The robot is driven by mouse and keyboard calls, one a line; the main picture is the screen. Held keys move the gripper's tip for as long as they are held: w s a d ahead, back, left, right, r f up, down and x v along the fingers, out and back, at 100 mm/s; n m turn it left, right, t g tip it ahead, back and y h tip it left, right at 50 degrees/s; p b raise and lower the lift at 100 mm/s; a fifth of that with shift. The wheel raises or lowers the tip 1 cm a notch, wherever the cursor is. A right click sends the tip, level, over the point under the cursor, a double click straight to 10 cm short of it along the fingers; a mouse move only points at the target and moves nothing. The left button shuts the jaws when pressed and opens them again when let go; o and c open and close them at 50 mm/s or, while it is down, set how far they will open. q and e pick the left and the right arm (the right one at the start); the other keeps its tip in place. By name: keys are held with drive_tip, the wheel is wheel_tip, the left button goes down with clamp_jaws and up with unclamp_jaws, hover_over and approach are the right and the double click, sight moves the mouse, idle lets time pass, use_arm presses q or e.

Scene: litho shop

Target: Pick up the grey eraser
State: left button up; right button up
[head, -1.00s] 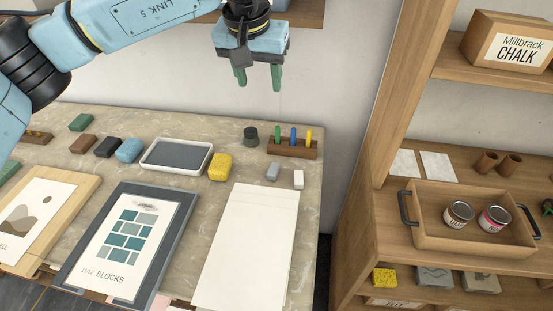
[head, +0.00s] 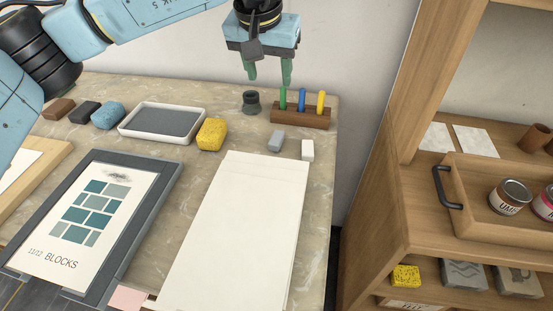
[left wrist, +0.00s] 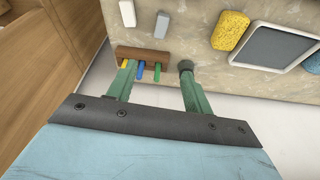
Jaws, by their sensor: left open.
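The grey eraser (head: 276,140) is a small block lying on the stone-topped table, in front of the crayon holder and left of a white block (head: 307,150). It also shows in the left wrist view (left wrist: 162,24), near the top. My left gripper (head: 269,80) is open and empty, with green fingers pointing down, above the back edge of the table. In the left wrist view its fingertips (left wrist: 158,76) appear near the crayon holder and a dark round pot, apart from the eraser. My right gripper is not in view.
A wooden holder (head: 300,115) with green, blue and yellow sticks stands behind the eraser. A dark pot (head: 251,103) is beside it. A yellow sponge (head: 211,134) and a white-rimmed tray (head: 140,133) lie left. White paper (head: 235,230) lies in front. A wooden shelf (head: 385,200) stands right.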

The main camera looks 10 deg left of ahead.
use_arm(q)
wheel_tip(320, 180, down, 6)
drive_tip(key=b, duration=0.6)
hover_over(277, 137)
drive_tip(key=s, duration=0.2)
drive_tip(key=f, duration=0.7)
drive_tip(key=shift+s+a+f, duration=0.2)
drive_tip(key=shift+f, duration=0.1)
drive_tip(key=b+x, duration=0.1)
drive_tip(key=x, duration=0.4)
drive_tip(key=shift+b, duration=0.3)
drive_tip(key=shift+w+f, duration=0.2)
drive_tip(key=shift+f, duration=0.15)
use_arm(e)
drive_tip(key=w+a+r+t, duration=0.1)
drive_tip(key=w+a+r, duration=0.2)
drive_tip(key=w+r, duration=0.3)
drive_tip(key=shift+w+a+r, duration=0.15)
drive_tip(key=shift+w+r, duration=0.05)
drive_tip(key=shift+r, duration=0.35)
use_arm(q)
drive_tip(key=shift+r, duration=0.1)
drive_tip(key=c, duration=1.1)
